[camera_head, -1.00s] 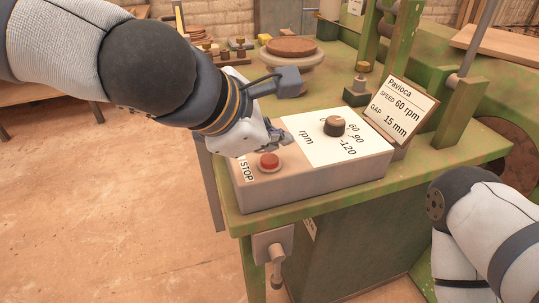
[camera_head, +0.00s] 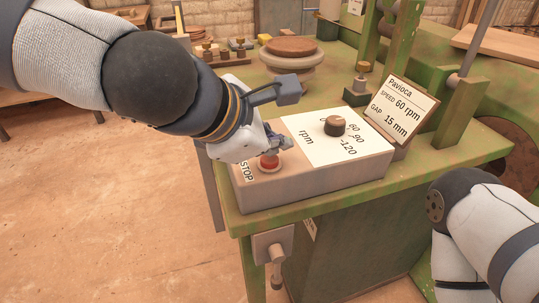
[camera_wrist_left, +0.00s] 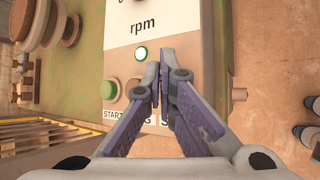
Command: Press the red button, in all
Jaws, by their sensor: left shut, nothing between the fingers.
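The red button (camera_head: 268,164) sits by the STOP label at the left end of the control box (camera_head: 320,181). My left gripper (camera_head: 279,146) is shut and empty, with its fingertips right over the button and covering its upper part. I cannot tell whether they touch it. In the left wrist view the shut fingertips (camera_wrist_left: 162,66) point over the box, and the red button is hidden behind the fingers. My right gripper is out of view.
A dark knob (camera_head: 334,126) stands on the white rpm panel. A sign (camera_head: 400,108) reading 60 rpm and 15 mm leans behind the box. A round stand (camera_head: 291,62) is behind my left gripper. A crank handle (camera_head: 276,266) hangs at the table's front.

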